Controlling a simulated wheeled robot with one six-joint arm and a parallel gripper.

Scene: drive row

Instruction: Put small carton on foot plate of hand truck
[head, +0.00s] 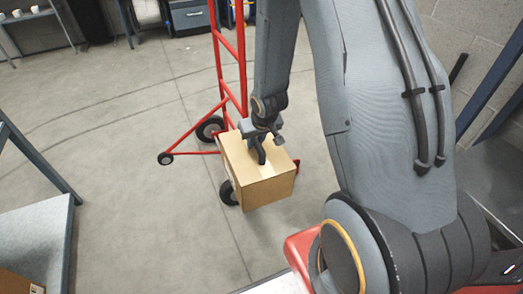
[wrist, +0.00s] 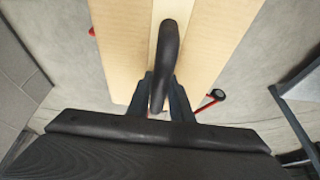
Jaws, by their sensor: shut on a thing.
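The small carton (head: 260,179) is a brown cardboard box with a pale tape strip. In the head view it hangs in front of the red hand truck (head: 242,62) and hides most of the foot plate. A small red part of the truck (head: 297,167) shows at the carton's right edge. My gripper (head: 262,157) is at the carton's top and shut on it. The carton also fills the upper middle of the wrist view (wrist: 120,45). I cannot tell whether the carton touches the foot plate.
The truck's black wheels (head: 210,128) rest on the concrete floor (head: 110,115). A grey-topped table (head: 38,235) stands at the left, with a box (head: 15,284) at its lower corner. Open floor lies between table and truck. A blue cabinet (head: 190,17) is at the back.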

